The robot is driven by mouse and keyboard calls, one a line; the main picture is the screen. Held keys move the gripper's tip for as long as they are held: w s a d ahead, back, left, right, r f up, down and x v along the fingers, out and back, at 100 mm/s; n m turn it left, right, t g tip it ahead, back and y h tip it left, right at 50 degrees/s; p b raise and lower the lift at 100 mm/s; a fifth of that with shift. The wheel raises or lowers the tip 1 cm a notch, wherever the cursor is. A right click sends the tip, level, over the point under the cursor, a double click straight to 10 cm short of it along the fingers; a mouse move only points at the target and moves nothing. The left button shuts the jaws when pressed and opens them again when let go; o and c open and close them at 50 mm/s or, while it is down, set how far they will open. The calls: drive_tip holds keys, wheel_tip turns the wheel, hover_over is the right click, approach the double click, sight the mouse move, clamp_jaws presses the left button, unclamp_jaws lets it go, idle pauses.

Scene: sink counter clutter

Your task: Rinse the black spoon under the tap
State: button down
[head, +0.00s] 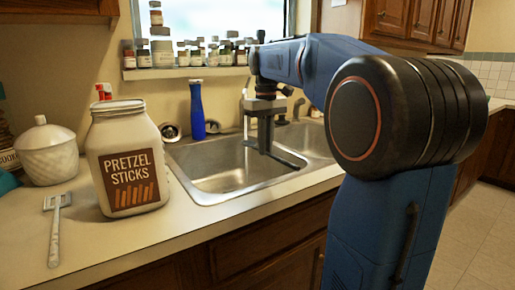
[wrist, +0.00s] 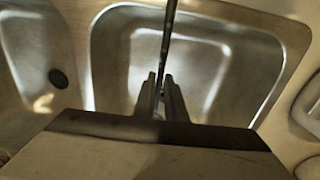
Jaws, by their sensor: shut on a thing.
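My gripper (head: 265,148) is low over the left basin of the steel sink (head: 225,180). It is shut on the black spoon (head: 288,158), a thin dark piece of which sticks out to the right of the fingers. In the wrist view the spoon (wrist: 168,45) shows as a narrow dark strip running up from between the fingertips (wrist: 165,92). Its bowl cannot be made out. A thin pale upright shape (head: 246,122), which may be the tap or its water, stands just left of my gripper. My arm hides part of the tap area.
A large pretzel sticks jar (head: 130,160) stands left of the sink. A slotted utensil (head: 57,225) lies on the counter near a white lidded pot (head: 47,152). A blue bottle (head: 197,110) stands behind the sink. Several small jars (head: 190,55) line the windowsill.

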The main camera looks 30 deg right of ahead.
drive_tip(key=shift+s+a+r, duration=0.2)
drive_tip(key=shift+s+r, duration=0.2)
drive_tip(key=shift+r, duration=0.35)
drive_tip(key=shift+s+a+r, duration=0.15)
drive_tip(key=shift+s+r, duration=0.3)
drive_tip(key=shift+r, duration=0.35)
drive_tip(key=shift+s+a+r, duration=0.2)
drive_tip(key=shift+s+r, duration=0.2)
drive_tip(key=shift+r, duration=0.35)
drive_tip(key=shift+d+f, duration=0.1)
drive_tip(key=shift+f, duration=0.05)
